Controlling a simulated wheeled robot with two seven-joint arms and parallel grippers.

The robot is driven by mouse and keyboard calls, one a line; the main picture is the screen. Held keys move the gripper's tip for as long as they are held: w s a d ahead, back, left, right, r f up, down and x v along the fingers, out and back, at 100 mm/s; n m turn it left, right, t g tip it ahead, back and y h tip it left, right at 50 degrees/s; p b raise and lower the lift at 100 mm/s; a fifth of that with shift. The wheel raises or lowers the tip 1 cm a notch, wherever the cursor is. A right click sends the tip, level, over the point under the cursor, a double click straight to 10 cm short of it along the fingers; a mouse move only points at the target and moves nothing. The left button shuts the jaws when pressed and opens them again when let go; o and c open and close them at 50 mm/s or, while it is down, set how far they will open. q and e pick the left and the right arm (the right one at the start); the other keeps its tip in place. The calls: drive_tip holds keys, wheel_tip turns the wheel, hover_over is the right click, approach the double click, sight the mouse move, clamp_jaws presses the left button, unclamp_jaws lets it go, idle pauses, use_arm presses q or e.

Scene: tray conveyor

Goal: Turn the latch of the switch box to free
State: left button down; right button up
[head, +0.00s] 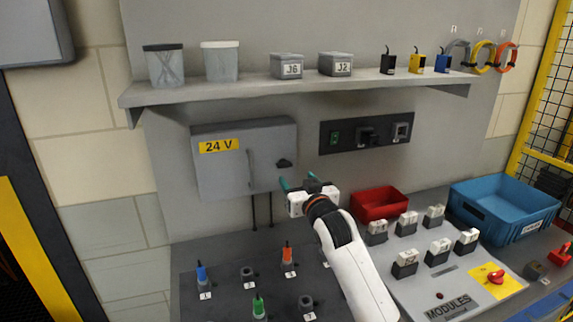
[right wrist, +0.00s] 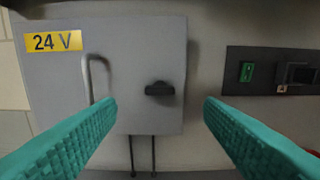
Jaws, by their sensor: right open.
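The grey switch box (head: 222,172) with a yellow 24 V label hangs on the back wall, its door shut. Its black latch (head: 285,163) sits near the right edge of the door, and the knob looks roughly horizontal. The latch also shows in the right wrist view (right wrist: 160,89), between the two fingers and beyond them. My right gripper (head: 298,183) is open and empty, just below and right of the latch in the head view, apart from it. Its teal fingers (right wrist: 160,115) spread wide in the right wrist view. My left gripper is not in view.
A black switch panel (head: 368,147) is right of the box. A shelf (head: 240,91) with tubs and small parts runs above. Below are a dark board with coloured plugs (head: 288,255), a red bin (head: 378,205), a blue crate (head: 480,210) and several modules.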

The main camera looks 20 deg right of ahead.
sight(286, 165)
drive_tip(key=w+p, duration=0.1)
drive_tip(key=w, duration=0.6)
drive_tip(key=shift+w+a, duration=0.15)
drive_tip(key=shift+w, duration=0.65)
drive_tip(key=shift+w+f, duration=0.1)
drive_tip(key=shift+w, duration=0.05)
drive_tip(key=c, duration=1)
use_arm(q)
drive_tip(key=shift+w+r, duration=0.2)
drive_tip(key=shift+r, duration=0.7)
